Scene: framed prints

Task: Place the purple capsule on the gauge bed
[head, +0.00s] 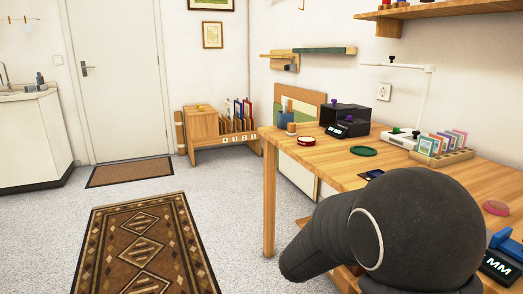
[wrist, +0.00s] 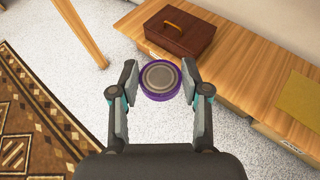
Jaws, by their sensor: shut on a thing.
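The purple capsule (wrist: 160,93), a round disc with a purple rim and a grey-brown face, shows between my fingertips in the wrist view. My gripper (wrist: 158,84) is shut on it and holds it above the pale floor beside a low wooden shelf. In the head view my dark arm covers the lower right, and neither gripper nor capsule can be seen. Two devices with lit MM displays stand on the table: a black one (head: 346,119) at the back and a blue and black one (head: 501,262) at the right edge. I cannot tell which has the gauge bed.
The wooden table (head: 330,160) also bears a red disc (head: 306,141), a green disc (head: 364,150), a pink disc (head: 495,208) and a rack of coloured frames (head: 445,150). A brown case (wrist: 181,28) sits on the low shelf (wrist: 235,75). Floor is open at left.

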